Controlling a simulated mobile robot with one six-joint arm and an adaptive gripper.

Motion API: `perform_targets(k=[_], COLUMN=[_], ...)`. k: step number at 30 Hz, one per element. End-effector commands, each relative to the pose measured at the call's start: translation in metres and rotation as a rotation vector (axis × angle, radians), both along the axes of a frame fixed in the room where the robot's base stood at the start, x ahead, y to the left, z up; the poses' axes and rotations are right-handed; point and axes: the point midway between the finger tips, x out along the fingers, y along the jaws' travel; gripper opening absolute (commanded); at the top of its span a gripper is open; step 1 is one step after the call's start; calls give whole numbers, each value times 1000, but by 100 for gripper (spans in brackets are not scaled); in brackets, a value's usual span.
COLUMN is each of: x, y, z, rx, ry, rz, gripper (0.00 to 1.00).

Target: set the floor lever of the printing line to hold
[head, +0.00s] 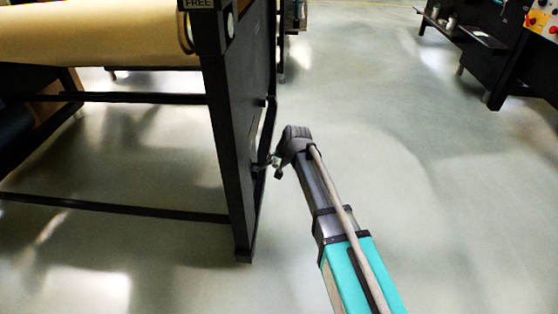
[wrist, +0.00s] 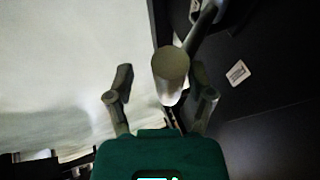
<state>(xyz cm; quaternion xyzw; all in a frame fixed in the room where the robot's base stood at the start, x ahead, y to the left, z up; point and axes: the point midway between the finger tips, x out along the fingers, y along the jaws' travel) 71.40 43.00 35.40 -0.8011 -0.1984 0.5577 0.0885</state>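The lever shows in the wrist view as a grey rod ending in a round, cylindrical grip (wrist: 171,64), set against the dark side of the machine. My gripper (wrist: 160,84) is open, one finger on each side of the grip's end. The grip is nearer the right finger, and I cannot tell whether they touch. In the head view my gripper (head: 276,167) is beside the black upright (head: 232,130) of the machine, low on its right face. A thin dark bar (head: 269,115) runs along that face; I cannot tell whether it is the lever. A sign reading FREE (head: 198,3) is at the top.
A kraft paper roll (head: 90,35) hangs left of the upright, above dark crossbars (head: 110,207). A white label (wrist: 237,72) is on the machine's side. Another dark machine (head: 500,50) stands at the far right. The floor (head: 420,170) between is clear.

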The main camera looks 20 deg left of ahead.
Motion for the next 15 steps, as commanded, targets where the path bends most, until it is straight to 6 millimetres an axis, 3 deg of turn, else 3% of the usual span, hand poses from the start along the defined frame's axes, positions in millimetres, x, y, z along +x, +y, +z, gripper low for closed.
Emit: perform_targets(k=[15], x=[-8], y=[-10], z=[16], rx=[-4], ry=[5], rz=[2], gripper=[67])
